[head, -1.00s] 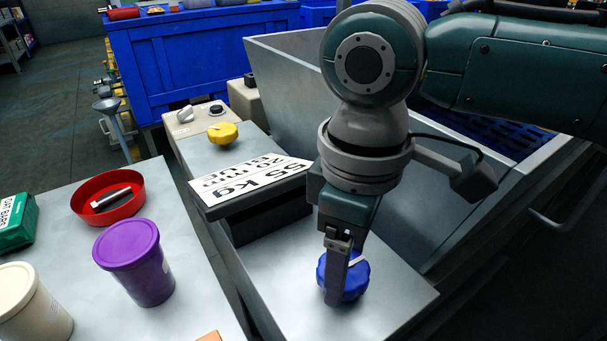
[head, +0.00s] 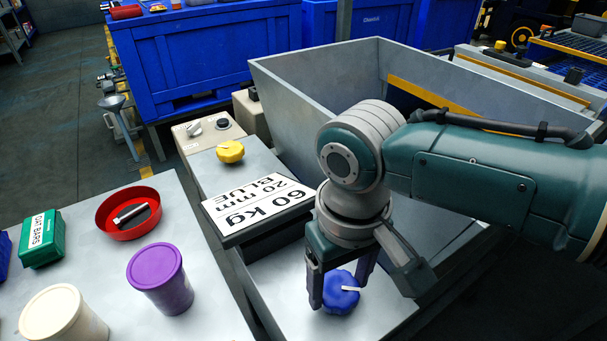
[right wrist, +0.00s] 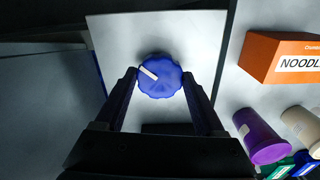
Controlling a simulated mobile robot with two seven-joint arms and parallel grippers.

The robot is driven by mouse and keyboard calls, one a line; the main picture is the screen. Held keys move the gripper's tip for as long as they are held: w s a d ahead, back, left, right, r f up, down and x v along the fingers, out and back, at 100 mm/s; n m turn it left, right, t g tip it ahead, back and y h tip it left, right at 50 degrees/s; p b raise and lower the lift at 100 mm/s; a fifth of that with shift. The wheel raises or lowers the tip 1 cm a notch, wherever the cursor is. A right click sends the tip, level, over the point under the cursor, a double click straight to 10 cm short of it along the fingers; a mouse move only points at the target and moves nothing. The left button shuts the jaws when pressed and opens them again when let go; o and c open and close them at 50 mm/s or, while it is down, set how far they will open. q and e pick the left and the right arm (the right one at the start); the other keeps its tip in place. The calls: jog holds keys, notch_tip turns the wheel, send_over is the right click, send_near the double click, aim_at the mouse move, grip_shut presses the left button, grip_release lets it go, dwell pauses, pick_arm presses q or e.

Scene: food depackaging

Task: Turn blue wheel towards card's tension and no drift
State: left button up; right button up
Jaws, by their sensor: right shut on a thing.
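The blue wheel (head: 342,298) sits on the grey metal top at the front of the machine, with a white pointer mark on its face. The mark points right in the head view and to the upper left in the right wrist view. My right gripper (head: 338,288) reaches down and is shut on the blue wheel, one finger on each side; the wheel also shows between the fingertips in the right wrist view (right wrist: 160,82). A white card (head: 262,208), upside down in the head view, reads 60 kg, 20 mm, BLUE. My left gripper is out of view.
A yellow wheel (head: 230,152) and a beige control box (head: 208,133) stand behind the card. The left table holds a purple tub (head: 161,278), a cream tub (head: 64,318), a red bowl (head: 128,213) and a green box (head: 42,239). The right wrist view shows an orange noodle box (right wrist: 278,58).

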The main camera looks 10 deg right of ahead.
aim_at(338, 288)
jog(key=shift+m, duration=0.3)
jog(key=o, duration=1.3)
jog(key=shift+o, duration=0.2)
notch_tip(338, 288, up, 10)
jog(key=p, duration=0.3)
